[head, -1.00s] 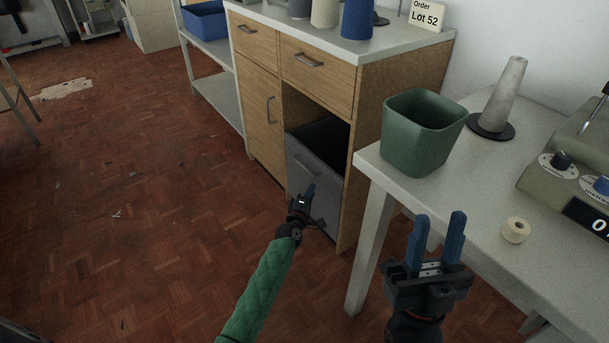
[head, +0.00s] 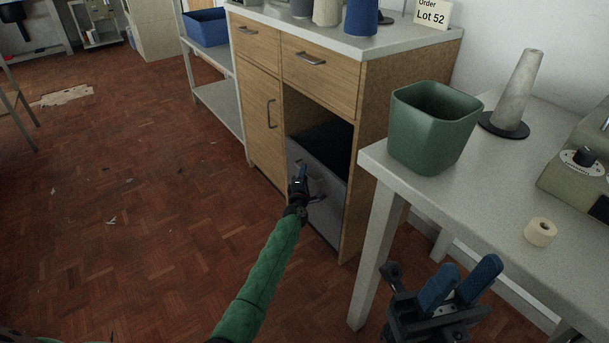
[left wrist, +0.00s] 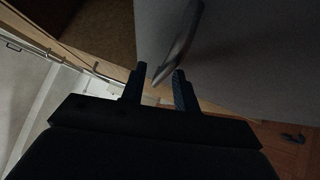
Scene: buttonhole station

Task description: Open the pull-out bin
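The pull-out bin (head: 328,217) is a grey box with a dark inside, low in the open bay of the wooden cabinet. Its front looks about level with the cabinet face. The bin's bar handle (left wrist: 180,42) shows in the left wrist view; its near end reaches between the fingertips. My left gripper (head: 302,173) is at the bin front, partly covering the handle in the head view. Its fingers (left wrist: 157,78) are apart, and I see no grip on the bar. My right gripper (head: 463,276) is open and empty beside the white table, tilted to the right.
The wooden cabinet (head: 264,146) has drawers and a door around the bay.

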